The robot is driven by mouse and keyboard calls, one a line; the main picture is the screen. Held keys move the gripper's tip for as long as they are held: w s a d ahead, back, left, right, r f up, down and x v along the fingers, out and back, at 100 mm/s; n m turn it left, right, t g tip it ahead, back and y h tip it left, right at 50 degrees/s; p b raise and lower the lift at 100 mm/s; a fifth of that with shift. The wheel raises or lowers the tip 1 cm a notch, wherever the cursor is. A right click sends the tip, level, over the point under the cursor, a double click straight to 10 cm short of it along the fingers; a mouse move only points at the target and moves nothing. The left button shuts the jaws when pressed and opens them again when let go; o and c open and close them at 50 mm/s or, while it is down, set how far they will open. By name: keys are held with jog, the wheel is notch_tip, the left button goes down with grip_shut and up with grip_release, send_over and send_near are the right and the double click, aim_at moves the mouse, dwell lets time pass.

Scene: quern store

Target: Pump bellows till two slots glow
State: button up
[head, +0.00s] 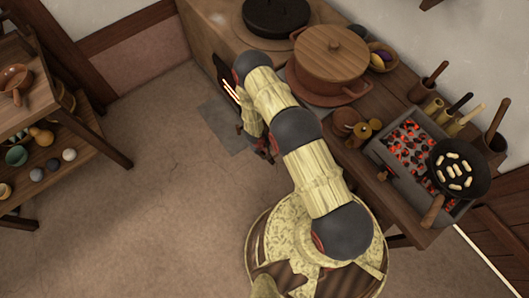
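My arm reaches up from my base and bends down beside the stove front. My gripper (262,150) is low by the counter's front, small and mostly hidden by my own arm, so its fingers cannot be made out. I cannot make out the bellows; they may be hidden behind my arm.
A lidded brown pot (333,52) and a black pan (276,15) stand on the stove. A trough of glowing coals (408,146) and a skillet with pale pieces (458,170) are on the right. A wooden shelf (95,135) stands left. The floor (150,190) between is clear.

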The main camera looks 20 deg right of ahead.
grip_shut()
jog(key=w+d+p, duration=0.1)
jog(key=w+d, duration=0.2)
jog(key=d, duration=0.6)
jog(key=o, duration=0.7)
grip_release()
jog(key=r, duration=0.4)
jog(key=a+r, duration=0.1)
jog(key=r, duration=0.2)
jog(key=a+r, duration=0.1)
jog(key=r, duration=0.3)
jog(key=shift+s+r, duration=0.35)
jog(key=shift+s, duration=0.05)
